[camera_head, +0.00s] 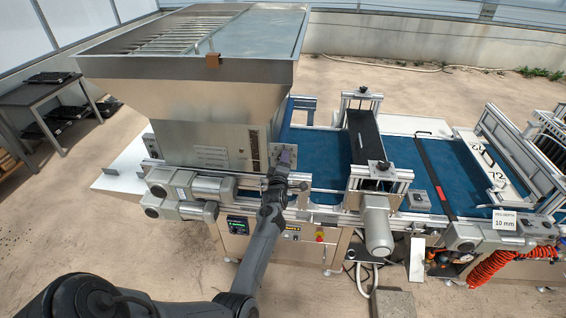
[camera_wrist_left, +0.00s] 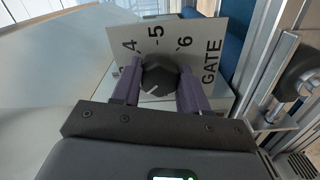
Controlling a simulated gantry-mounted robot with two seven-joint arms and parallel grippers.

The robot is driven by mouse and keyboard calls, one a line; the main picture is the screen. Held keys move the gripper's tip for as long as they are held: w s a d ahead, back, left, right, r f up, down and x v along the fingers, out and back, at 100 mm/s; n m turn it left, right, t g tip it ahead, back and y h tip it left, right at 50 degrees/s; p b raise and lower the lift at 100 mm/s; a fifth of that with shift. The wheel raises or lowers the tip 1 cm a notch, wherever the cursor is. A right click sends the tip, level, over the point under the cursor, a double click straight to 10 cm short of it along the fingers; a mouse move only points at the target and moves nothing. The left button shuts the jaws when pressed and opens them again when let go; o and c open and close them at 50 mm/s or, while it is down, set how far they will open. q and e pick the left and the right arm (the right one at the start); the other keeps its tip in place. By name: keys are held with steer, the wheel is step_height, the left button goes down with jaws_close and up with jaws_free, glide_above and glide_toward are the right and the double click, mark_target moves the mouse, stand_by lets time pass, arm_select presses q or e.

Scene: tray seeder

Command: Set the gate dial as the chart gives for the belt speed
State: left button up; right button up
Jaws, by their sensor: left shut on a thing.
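The gate dial (camera_wrist_left: 160,76) is a dark round knob on a pale plate (camera_wrist_left: 208,38) printed with 4, 5, 6 and GATE in the left wrist view. A figure before 4 is partly hidden. My left gripper (camera_wrist_left: 159,88) is shut on the dial, one purple-grey finger at each side. A white mark on the knob points down-left in that view; which figure it relates to, I cannot tell. In the head view my left gripper (camera_head: 285,160) is at the plate beside the hopper (camera_head: 190,95) and hides the dial. My right gripper is out of view.
A small control panel with a green display (camera_head: 237,225) sits below the hopper. A label (camera_head: 212,155) on the hopper is too small to read.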

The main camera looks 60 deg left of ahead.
arm_select(q)
steer(key=shift+s+a+f+m+p, duration=0.15)
steer(key=shift+m+p, duration=1.1)
steer(key=shift+m, duration=5.3)
steer(key=shift+s+a+m+p, duration=0.1)
steer(key=shift+m+p, duration=1.15)
steer(key=shift+m, duration=5.3)
steer(key=o, duration=1.1)
steer(key=shift+c, duration=0.2)
steer(key=shift+d, duration=0.1)
